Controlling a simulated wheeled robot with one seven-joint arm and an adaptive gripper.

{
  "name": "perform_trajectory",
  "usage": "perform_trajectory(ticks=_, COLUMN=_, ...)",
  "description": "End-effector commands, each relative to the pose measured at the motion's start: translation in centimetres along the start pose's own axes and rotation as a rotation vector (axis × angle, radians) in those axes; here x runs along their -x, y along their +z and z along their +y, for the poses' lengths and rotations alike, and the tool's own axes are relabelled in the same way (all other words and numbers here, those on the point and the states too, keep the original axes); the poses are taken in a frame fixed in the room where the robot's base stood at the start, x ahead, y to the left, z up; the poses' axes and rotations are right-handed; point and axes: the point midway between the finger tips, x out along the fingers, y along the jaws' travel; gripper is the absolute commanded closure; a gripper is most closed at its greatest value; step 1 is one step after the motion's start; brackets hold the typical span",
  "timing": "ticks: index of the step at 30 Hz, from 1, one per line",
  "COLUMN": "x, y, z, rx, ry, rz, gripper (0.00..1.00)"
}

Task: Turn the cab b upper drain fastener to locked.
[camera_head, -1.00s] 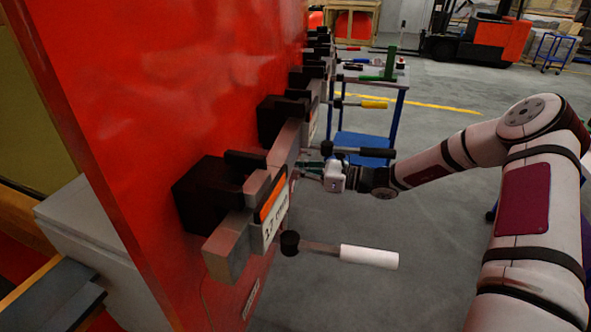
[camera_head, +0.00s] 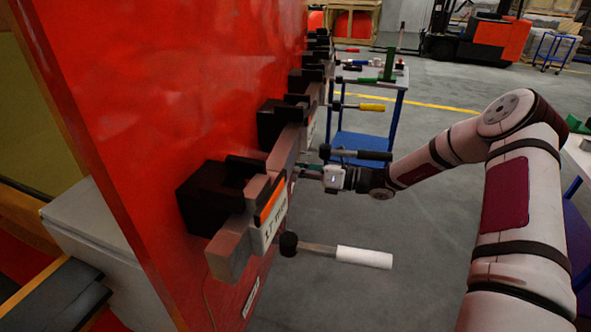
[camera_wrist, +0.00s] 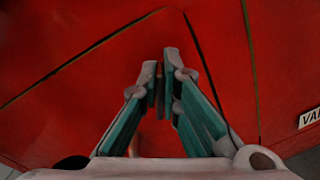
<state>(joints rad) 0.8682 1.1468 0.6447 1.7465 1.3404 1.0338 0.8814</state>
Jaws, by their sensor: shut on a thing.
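My gripper (camera_head: 303,171) reaches to the red nosecone wall (camera_head: 175,95) in the head view, just beyond the nearest brackets. In the wrist view my gripper's fingertips (camera_wrist: 161,75) are close together against the red surface. They are shut on a small dark, thin part, which I take to be the drain fastener (camera_wrist: 161,96). The fingers hide most of it, so its turn angle and whether it is locked cannot be told. A dark seam outlines a panel around this spot.
Black brackets with bars line the wall. A white-handled lever (camera_head: 363,257) sticks out in front, and a black-handled lever (camera_head: 360,155) passes close above my gripper. A blue cart (camera_head: 365,143) stands behind. A partly cut-off label (camera_wrist: 309,118) is at right in the wrist view.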

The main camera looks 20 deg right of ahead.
Motion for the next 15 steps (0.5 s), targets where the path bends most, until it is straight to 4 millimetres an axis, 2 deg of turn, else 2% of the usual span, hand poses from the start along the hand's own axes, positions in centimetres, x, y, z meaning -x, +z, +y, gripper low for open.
perform_trajectory(ticks=15, x=-0.01, y=-0.24, z=-0.61, rx=-0.489, ry=-0.001, rz=0.002, gripper=1.0)
